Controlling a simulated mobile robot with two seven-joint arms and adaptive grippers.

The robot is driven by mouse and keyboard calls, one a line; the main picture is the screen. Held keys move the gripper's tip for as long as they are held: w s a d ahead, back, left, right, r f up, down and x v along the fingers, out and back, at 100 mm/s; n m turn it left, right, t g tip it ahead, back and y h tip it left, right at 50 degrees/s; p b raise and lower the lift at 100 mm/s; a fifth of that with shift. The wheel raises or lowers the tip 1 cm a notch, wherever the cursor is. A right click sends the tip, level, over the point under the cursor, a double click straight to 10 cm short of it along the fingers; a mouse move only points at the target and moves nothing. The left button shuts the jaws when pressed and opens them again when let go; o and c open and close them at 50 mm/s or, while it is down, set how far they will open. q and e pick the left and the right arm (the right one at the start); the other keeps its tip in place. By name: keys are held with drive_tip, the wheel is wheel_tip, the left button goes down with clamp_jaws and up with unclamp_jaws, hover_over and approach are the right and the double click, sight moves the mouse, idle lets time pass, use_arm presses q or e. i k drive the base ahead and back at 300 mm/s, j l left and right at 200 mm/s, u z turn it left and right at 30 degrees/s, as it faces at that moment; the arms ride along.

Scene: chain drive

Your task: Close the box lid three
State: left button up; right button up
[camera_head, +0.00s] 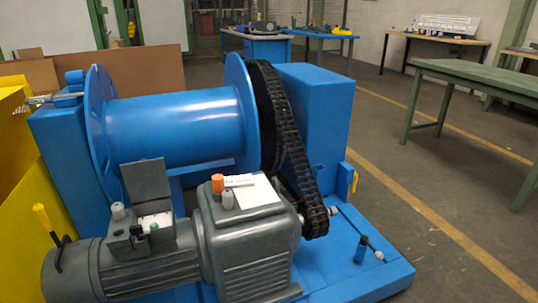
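A grey box (120,243) sits on top of the grey motor (75,272) at the lower left. Its square grey lid (147,178) is open and stands up at the back of the box, tilted slightly. Neither of my grippers is in view, so nothing of mine touches the lid.
A big blue drum (175,128) with a black chain (290,140) stands behind. A grey gearbox (250,240) carries an orange-capped cylinder (217,183) and white paper (255,192). A yellow-handled tool (44,218) stands left on the motor. Open floor lies right.

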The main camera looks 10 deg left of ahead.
sight(145, 179)
drive_tip(key=u, duration=0.95)
